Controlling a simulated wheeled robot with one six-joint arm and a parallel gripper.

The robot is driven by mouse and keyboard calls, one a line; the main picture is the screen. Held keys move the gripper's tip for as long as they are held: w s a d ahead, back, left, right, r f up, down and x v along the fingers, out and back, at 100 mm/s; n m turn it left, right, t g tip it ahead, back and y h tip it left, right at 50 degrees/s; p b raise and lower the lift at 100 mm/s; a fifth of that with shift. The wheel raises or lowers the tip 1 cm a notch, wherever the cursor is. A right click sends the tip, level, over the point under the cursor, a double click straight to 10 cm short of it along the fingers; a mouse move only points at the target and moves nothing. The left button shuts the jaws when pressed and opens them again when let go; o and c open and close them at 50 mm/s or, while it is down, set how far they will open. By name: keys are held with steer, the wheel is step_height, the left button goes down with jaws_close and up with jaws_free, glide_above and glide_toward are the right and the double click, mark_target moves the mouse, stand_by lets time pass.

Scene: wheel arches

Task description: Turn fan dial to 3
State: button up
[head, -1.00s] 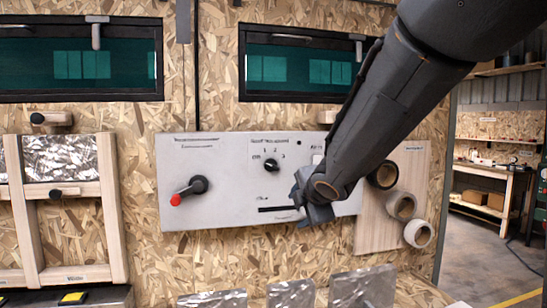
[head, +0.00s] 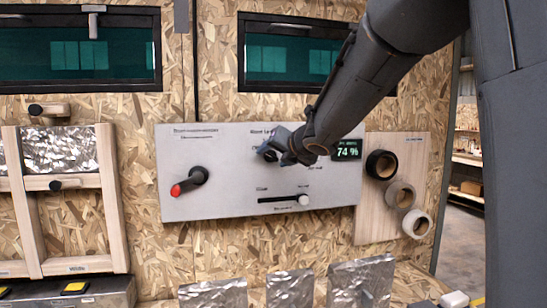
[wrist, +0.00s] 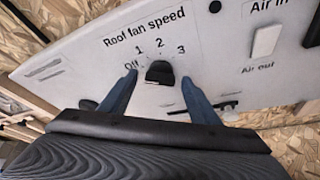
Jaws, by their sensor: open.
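The fan dial (wrist: 160,72) is a small black knob on a light grey panel (head: 225,150). In the wrist view it sits below the words "Roof fan speed", with Off at its left, 1 and 2 above and 3 at its right. I cannot clearly tell which mark it points to. My gripper (wrist: 158,80) is open, with one blue finger on each side of the dial and gaps showing between. In the head view my gripper (head: 274,150) is at the panel and covers most of the dial and its labels.
A black lever with a red tip (head: 190,181) is left on the panel. A slider (head: 303,200) is below the dial, and a display reading 74 % (head: 347,149) is at right. A white rocker switch (wrist: 267,40) shows in the wrist view. Tape rolls (head: 400,195) hang further right.

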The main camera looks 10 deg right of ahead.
steer(key=shift+w+a+f, duration=0.1)
steer(key=shift+w, duration=0.2)
steer(key=c, duration=1.1)
steer(key=shift+o, duration=0.2)
